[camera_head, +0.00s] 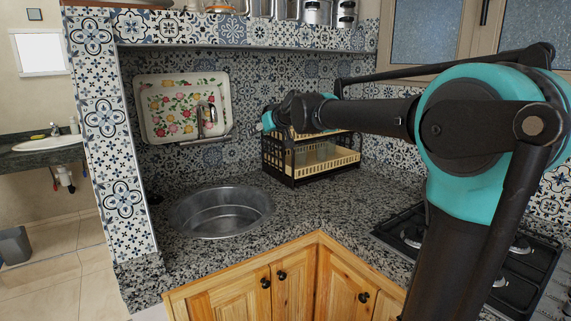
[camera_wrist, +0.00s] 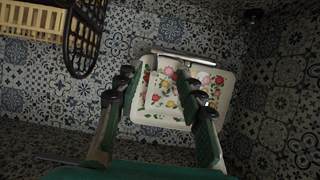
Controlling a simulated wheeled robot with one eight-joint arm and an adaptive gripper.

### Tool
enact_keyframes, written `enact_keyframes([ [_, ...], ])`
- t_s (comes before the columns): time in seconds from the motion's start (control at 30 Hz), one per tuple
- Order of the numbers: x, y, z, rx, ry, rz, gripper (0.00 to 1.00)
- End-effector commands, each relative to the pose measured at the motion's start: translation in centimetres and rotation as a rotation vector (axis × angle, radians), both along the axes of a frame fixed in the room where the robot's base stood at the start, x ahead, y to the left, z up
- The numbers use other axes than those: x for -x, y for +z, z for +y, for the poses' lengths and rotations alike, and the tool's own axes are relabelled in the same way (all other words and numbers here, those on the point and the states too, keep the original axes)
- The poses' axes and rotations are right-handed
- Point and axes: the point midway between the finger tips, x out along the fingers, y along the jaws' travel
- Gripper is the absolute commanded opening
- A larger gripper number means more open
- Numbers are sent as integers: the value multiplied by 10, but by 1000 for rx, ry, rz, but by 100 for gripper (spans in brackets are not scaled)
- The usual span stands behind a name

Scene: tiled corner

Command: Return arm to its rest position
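My gripper (camera_wrist: 160,85) is open in the wrist view, its two dark-and-green fingers spread apart. Nothing is clearly held between them; a white tray with a flower pattern (camera_wrist: 222,95) shows beyond the fingers. In the head view my arm reaches from the right toward the left over the counter. Its far end, near the dish rack, is foreshortened and the fingers cannot be made out there. The flowered tray (camera_head: 165,105) stands upright against the tiled wall, left of my arm's end.
A round metal sink (camera_head: 222,212) is set in the speckled counter (camera_head: 330,205). A black two-tier dish rack (camera_head: 318,160) stands behind my arm, in the corner. A gas hob (camera_head: 405,235) is at the right. A shelf with jars (camera_head: 312,12) is above. A tiled pillar (camera_head: 105,120) bounds the left.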

Motion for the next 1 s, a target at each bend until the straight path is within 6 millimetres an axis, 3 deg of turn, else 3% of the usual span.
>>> enact_keyframes([
  [0.37, 25, -52, -37, 30, -37, 84, 39],
  [0.63, 66, -120, -85, 67, -98, 196, 39],
  [0.77, 105, -172, -122, 95, -156, 283, 39],
  [1.0, 206, -280, -200, 154, -316, 482, 39],
])
